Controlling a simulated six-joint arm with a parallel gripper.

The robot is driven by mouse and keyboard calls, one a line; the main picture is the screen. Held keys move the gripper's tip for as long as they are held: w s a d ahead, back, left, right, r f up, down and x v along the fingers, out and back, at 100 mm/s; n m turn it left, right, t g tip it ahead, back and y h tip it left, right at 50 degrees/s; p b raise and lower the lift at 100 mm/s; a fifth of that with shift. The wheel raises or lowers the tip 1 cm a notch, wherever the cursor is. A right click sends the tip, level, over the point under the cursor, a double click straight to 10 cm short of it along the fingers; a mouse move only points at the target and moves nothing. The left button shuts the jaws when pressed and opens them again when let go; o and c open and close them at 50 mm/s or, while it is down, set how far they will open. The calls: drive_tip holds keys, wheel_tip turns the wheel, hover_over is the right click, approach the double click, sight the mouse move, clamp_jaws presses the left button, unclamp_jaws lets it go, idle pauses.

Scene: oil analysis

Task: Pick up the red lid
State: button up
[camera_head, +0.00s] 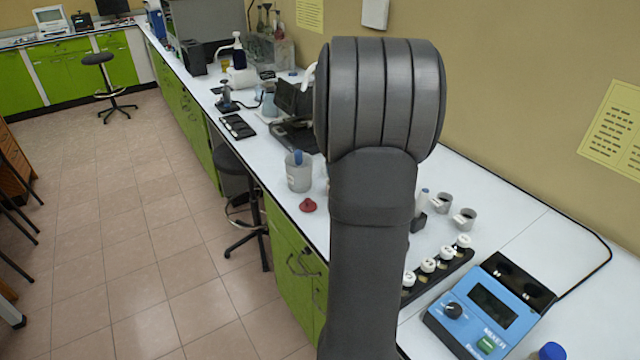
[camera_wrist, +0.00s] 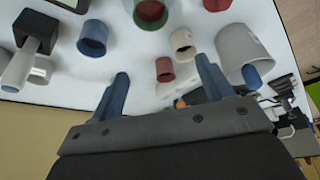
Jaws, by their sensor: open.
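The red lid (camera_head: 307,205) lies on the white bench near its front edge, just in front of a grey beaker (camera_head: 299,172), in the head view. In the wrist view a red piece (camera_wrist: 217,4) cut off by the top edge, near the beaker (camera_wrist: 240,50), looks like this lid. My gripper (camera_wrist: 162,66) is open, its two blue fingers spread with nothing held between them. In the head view my dark arm hides the gripper. The lid is beyond the fingertips, up and to the right in the wrist view.
In the wrist view, several cups stand ahead, including a red cup (camera_wrist: 165,70), a cream cup (camera_wrist: 183,44) and a blue-rimmed cup (camera_wrist: 93,38). A blue mixer (camera_head: 490,308) and a rack of white-capped vials (camera_head: 437,275) are at the right. A dark stool (camera_head: 240,165) stands by the bench.

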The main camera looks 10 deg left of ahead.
drive_tip(key=s+a+r+m+g+h, duration=0.1)
drive_tip(key=s+a+r+m, duration=0.15)
drive_tip(key=a, duration=0.45)
drive_tip(key=s+a+r+m+g+h, duration=0.1)
drive_tip(key=a+r+m, duration=0.15)
drive_tip(key=a, duration=0.35)
approach(307, 200)
drive_tip(key=shift+m+t, duration=0.3)
drive_tip(key=x, duration=0.9)
drive_tip(key=shift+s+f, duration=0.2)
drive_tip(key=shift+f, duration=0.25)
drive_tip(key=shift+c, duration=0.4)
drive_tip(key=c, duration=0.9)
